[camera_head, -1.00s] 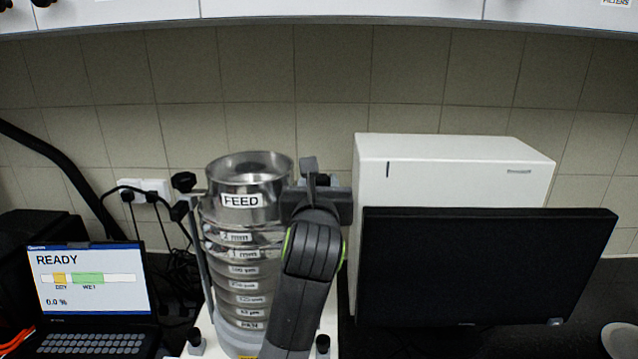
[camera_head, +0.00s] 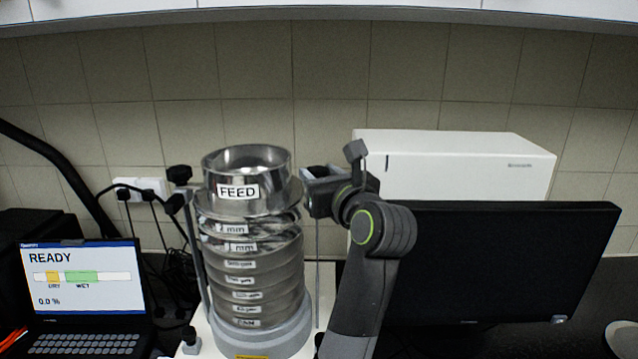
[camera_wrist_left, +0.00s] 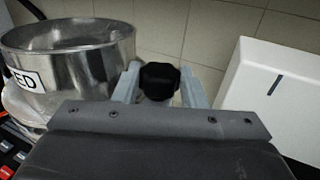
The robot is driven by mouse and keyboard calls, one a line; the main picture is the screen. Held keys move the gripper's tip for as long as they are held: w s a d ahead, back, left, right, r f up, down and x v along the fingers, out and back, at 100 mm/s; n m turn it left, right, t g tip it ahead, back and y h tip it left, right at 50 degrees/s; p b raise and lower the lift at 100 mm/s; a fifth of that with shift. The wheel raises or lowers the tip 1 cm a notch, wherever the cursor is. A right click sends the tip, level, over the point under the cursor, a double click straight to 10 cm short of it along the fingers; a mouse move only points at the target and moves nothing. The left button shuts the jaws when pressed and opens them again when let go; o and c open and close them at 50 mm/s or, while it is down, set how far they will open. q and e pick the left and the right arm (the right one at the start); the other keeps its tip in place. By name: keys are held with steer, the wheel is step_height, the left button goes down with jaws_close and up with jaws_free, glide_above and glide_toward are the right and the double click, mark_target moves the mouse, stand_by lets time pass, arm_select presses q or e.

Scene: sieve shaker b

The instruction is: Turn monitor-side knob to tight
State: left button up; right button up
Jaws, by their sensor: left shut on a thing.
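The monitor-side knob (camera_wrist_left: 160,80) is black and sits between the two grey fingers of my left gripper (camera_wrist_left: 160,86) in the left wrist view. My left gripper also shows in the head view (camera_head: 314,188), at the top of the rod right of the sieve stack, shut on the knob. The knob itself is mostly hidden there by the gripper. The sieve stack (camera_head: 250,268) is metal, with a FEED ring (camera_head: 238,208) on top. The other black knob (camera_head: 179,174) tops the left rod. My right gripper is not in view.
A black monitor (camera_head: 495,265) stands right of my left arm, close to it, before a white box (camera_head: 455,165). A laptop (camera_head: 82,285) at the left reads READY. Cables hang from a wall socket (camera_head: 140,187). A cabinet edge (camera_head: 330,18) runs overhead.

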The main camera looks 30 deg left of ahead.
arm_select(q)
steer(key=n+g+y, duration=0.1)
steer(key=n+g, duration=0.1)
steer(key=n+g+y+b, duration=0.1)
steer(key=n+g, duration=0.1)
steer(key=g, duration=0.1)
steer(key=w+n+g+y+b, duration=0.1)
steer(key=g, duration=0.2)
steer(key=shift+d+n+y, duration=0.15)
steer(key=shift+n+y, duration=0.25)
steer(key=shift+w+n+g+b, duration=0.1)
steer(key=shift+n+g+b, duration=0.45)
steer(key=shift+n+g, duration=0.8)
steer(key=shift+w+n+g+b, duration=0.1)
steer(key=shift+n+g+b, duration=0.5)
steer(key=shift+g, duration=1.35)
steer(key=shift+n+g, duration=0.25)
steer(key=shift+g, duration=0.05)
steer(key=o, duration=0.6)
steer(key=shift+o, duration=0.6)
steer(key=shift+a+f, duration=0.1)
steer(key=shift+a, duration=0.1)
